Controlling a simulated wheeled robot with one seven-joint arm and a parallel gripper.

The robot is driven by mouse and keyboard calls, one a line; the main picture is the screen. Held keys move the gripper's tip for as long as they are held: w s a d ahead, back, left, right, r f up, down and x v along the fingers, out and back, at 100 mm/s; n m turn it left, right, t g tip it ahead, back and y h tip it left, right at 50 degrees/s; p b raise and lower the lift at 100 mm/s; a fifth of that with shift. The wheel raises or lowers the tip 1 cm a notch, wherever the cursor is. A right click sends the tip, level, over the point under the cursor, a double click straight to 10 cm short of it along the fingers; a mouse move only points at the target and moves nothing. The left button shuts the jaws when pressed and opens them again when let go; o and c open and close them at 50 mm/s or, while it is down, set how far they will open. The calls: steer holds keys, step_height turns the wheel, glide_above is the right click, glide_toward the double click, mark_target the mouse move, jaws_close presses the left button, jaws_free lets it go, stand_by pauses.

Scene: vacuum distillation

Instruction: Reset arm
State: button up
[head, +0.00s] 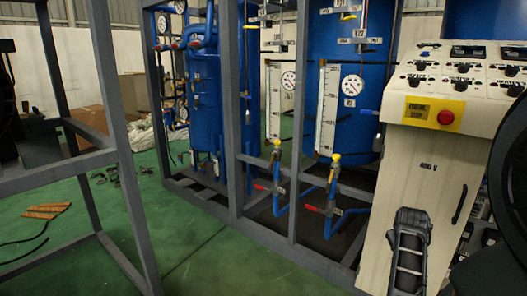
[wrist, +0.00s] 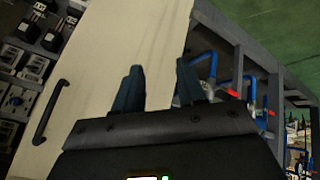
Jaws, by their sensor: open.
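My gripper (wrist: 158,72) shows in the wrist view with its two dark fingers apart. Nothing is between them; only the cream cabinet panel shows in the gap. The gripper points towards the front of the cream control cabinet (wrist: 105,30) and its edge; I cannot tell the distance. In the head view, a dark jointed shape low in front of the cabinet (head: 381,235) looks like part of my arm. The fingertips cannot be made out clearly there.
The cabinet has a red emergency stop button (head: 446,117), knobs and a black handle (head: 459,204). Blue tanks (head: 345,100) with pipes and red-handled valves stand inside a grey frame (head: 231,120).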

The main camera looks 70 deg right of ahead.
steer(key=w+a+f+n+t+h+p, duration=0.25)
steer(key=w+a+n+t, duration=0.3)
steer(key=w+a, duration=1.4)
steer(key=w+a+r+n+t+y, duration=0.1)
steer(key=w+a+r+n+t, duration=0.15)
steer(key=a, duration=0.55)
steer(key=w+a+r+n+t+y, duration=0.1)
steer(key=w+a+r+n+t, duration=0.15)
steer(key=a, duration=0.55)
steer(key=s+a+r+n+t+y, duration=0.1)
steer(key=s+a+r+t+y, duration=0.2)
steer(key=a+r, duration=0.5)
steer(key=s+a+r+n+t+y+p, duration=0.1)
steer(key=s+a+r+n+t+y, duration=0.1)
steer(key=a+r, duration=0.7)
steer(key=s+a+t+y, duration=0.1)
steer(key=a+y, duration=0.1)
steer(key=a, duration=0.2)
steer(key=shift+s+a+y, duration=0.35)
steer(key=shift+a, duration=0.05)
steer(key=shift+d+r, duration=0.1)
steer(key=shift+d, duration=0.05)
